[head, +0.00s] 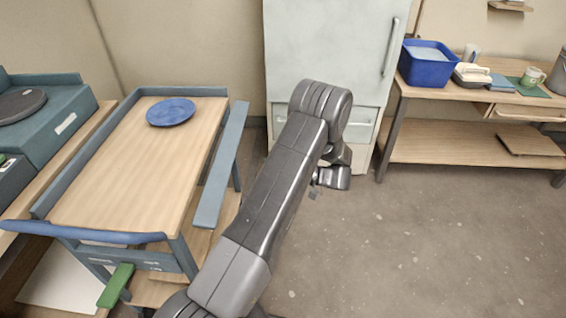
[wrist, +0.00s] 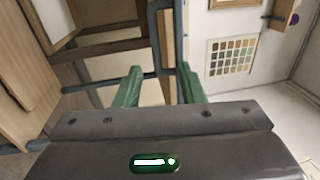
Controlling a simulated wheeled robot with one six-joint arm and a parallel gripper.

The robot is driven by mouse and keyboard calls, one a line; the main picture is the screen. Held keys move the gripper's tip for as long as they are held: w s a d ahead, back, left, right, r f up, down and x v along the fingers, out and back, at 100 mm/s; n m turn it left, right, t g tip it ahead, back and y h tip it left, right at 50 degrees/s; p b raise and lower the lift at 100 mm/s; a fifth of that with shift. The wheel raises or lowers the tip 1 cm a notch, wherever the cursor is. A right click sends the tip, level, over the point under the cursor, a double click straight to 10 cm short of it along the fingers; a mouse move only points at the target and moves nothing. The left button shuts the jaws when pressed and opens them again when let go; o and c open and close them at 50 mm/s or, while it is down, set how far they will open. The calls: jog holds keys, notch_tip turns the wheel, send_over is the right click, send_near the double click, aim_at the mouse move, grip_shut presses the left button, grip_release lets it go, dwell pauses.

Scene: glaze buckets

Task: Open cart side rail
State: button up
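The cart (head: 130,170) has a pale wooden top and a blue-grey frame, at the left in the head view. Its right side rail (head: 222,165), a long blue-grey board, stands out from the top's right edge with a gap between. The other rails sit along the left and far edges. A green lever-like piece (head: 115,286) is low at the near end. In the wrist view my gripper (wrist: 159,70) has its two green fingers apart. Blue-grey frame bars show beyond and between them; I cannot tell if any bar lies within the grasp. In the head view my arm hides the fingers.
A blue plate (head: 171,112) lies on the cart top. A pale cabinet (head: 330,50) stands behind my arm. A workbench (head: 470,145) at the right holds a blue bucket (head: 427,66). The floor (head: 420,250) at the right is clear.

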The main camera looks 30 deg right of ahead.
jog(key=d+p, duration=0.1)
jog(key=p, duration=0.3)
jog(key=s+p, duration=0.1)
jog(key=p, duration=0.3)
jog(key=shift+d+r, duration=0.2)
jog(key=shift+d, duration=0.2)
jog(key=shift+d+p, duration=0.1)
jog(key=shift+p, duration=0.45)
jog(key=p, duration=0.6)
jog(key=shift+s+d+f+p, duration=0.2)
jog(key=shift+s+d+p, duration=0.1)
jog(key=shift+s, duration=0.1)
jog(key=shift+s+f+p, duration=0.15)
jog(key=shift+f+p, duration=0.15)
jog(key=shift+p, duration=0.35)
